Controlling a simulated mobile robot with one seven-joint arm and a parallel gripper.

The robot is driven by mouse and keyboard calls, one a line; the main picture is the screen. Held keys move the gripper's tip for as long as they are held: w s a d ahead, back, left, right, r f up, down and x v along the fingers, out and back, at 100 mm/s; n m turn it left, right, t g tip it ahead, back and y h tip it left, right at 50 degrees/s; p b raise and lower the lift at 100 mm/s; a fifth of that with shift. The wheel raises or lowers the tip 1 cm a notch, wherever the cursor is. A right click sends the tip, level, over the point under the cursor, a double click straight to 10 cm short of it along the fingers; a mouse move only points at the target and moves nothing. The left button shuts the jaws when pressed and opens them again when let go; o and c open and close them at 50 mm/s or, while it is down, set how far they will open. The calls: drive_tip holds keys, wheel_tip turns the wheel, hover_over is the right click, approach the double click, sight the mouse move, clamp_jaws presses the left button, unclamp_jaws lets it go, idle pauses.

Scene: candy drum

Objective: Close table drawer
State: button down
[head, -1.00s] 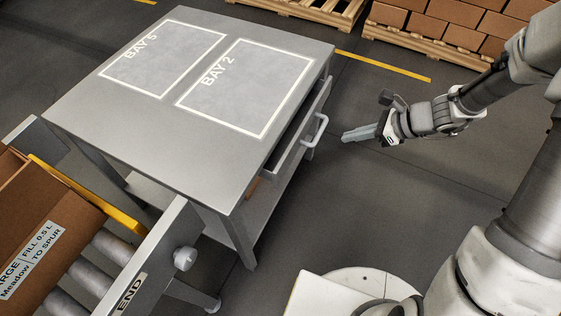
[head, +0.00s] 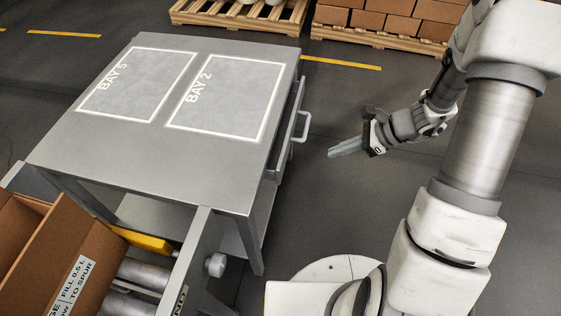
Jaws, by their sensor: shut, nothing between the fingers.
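The grey metal table (head: 150,165) stands at left centre, its top marked BAY 5 and BAY 2. Its drawer (head: 287,140) is on the right side and sticks out a little from under the top. The drawer has a pale bar handle (head: 303,128). My gripper (head: 333,153) is shut and empty, to the right of the handle and apart from it, with its fingers pointing left toward the drawer side. The drawer's inside is hardly visible from here.
A roller conveyor (head: 190,265) with an open cardboard box (head: 45,250) and a round knob (head: 215,265) stands at the front left. Pallets with brown boxes (head: 385,22) are at the back. The floor right of the table is clear.

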drive_tip(key=b, duration=0.4)
approach(283, 163)
drive_tip(key=shift+w+d+x, duration=0.1)
drive_tip(key=shift+x, duration=1.5)
drive_tip(key=shift+w+d+x, duration=0.1)
drive_tip(key=shift+d+x, duration=0.05)
drive_tip(key=shift+x, duration=1.45)
drive_tip(key=shift+f, duration=0.15)
